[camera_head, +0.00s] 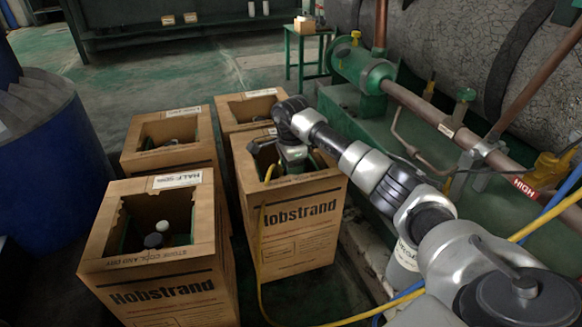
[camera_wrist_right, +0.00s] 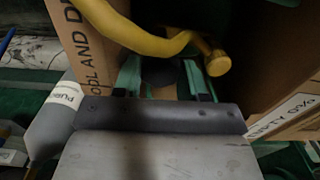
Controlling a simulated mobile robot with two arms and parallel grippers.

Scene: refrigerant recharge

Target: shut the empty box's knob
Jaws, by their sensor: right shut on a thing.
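The empty box (camera_head: 305,232) is the cardboard Hobstrand box at front right in the head view. Its label (camera_wrist_right: 285,117), reading EMPTY 0%, shows in the wrist view. My right gripper (camera_head: 290,160) reaches down into its open top. In the wrist view the green fingers of my right gripper (camera_wrist_right: 163,78) are shut on a dark, rounded knob (camera_wrist_right: 160,73), mostly hidden in shadow. A yellow hose (camera_wrist_right: 130,30) with a brass-coloured end fitting (camera_wrist_right: 216,60) passes just beyond the fingers. My left gripper is not in view.
A box labelled HALF (camera_head: 160,290) stands at left, with two more boxes behind (camera_head: 170,160) (camera_head: 240,107). The yellow hose hangs over the empty box's front to the floor. Pipes (camera_head: 435,115) and a large tank (camera_head: 450,45) stand at right. A blue barrel (camera_head: 50,160) is at far left.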

